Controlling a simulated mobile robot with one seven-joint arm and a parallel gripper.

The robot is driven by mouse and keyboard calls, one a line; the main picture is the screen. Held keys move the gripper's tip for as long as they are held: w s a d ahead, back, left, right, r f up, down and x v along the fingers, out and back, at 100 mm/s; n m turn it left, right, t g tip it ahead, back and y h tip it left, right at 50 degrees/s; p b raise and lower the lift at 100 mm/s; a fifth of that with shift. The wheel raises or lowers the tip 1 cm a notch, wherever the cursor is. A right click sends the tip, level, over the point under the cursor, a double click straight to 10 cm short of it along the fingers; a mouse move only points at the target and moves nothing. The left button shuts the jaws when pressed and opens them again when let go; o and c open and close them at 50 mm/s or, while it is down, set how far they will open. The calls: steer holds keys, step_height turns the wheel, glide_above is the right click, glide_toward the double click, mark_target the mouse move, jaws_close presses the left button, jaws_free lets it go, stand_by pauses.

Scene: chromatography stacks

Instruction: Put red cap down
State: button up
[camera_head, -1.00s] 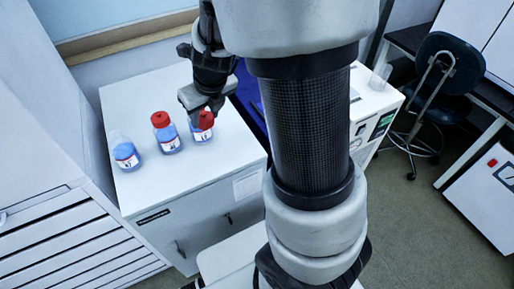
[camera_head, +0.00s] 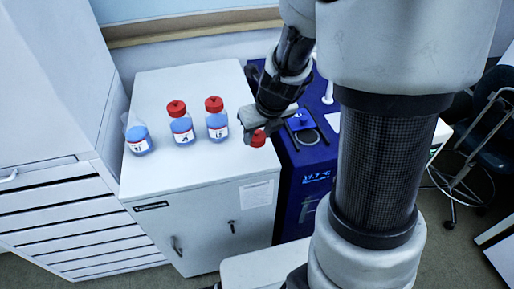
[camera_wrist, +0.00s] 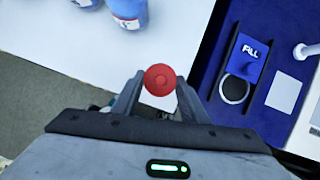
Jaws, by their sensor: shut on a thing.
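My gripper (camera_head: 262,124) is shut on a red cap (camera_head: 258,138), held near the right front edge of the white cabinet top. In the wrist view the red cap (camera_wrist: 160,79) sits between the two fingertips (camera_wrist: 160,90). I cannot tell whether the cap touches the surface. To the left, a bottle of blue liquid without a cap (camera_head: 138,137) stands on the cabinet. Two more blue bottles stand beside it with red caps on, a middle one (camera_head: 181,125) and a right one (camera_head: 216,120).
The white cabinet top (camera_head: 170,88) has free room behind the bottles and in front of them. A dark blue unit (camera_head: 300,190) with a ring and a small blue block (camera_wrist: 245,57) adjoins on the right. A chair (camera_head: 480,150) stands farther right.

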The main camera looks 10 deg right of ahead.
mark_target(256, 154)
steer(key=shift+f+b, duration=1.8)
steer(key=shift+f, duration=1.25)
steer(key=o, duration=1)
steer(key=s+a+r+n+y+p, duration=0.1)
steer(key=s+r+n+p, duration=0.35)
steer(key=r+n, duration=0.5)
steer(key=s+a+r+n+p, duration=0.1)
steer(key=s+r+n+p, duration=0.5)
steer(key=r, duration=0.6)
steer(key=s+r+n, duration=0.2)
steer(key=n, duration=0.4)
steer(key=s+d+r+n+t+h+b, duration=0.1)
steer(key=s+r+n, duration=0.1)
steer(key=n, duration=0.4)
steer(key=s+r+n+h+b, duration=0.1)
steer(key=s+r+n, duration=0.1)
steer(key=n, duration=0.4)
steer(key=shift+s+d+r, duration=0.2)
steer(key=shift+s, duration=0.2)
steer(key=shift+s+d+r, duration=0.15)
steer(key=shift+s+d, duration=0.05)
steer(key=shift+s, duration=0.2)
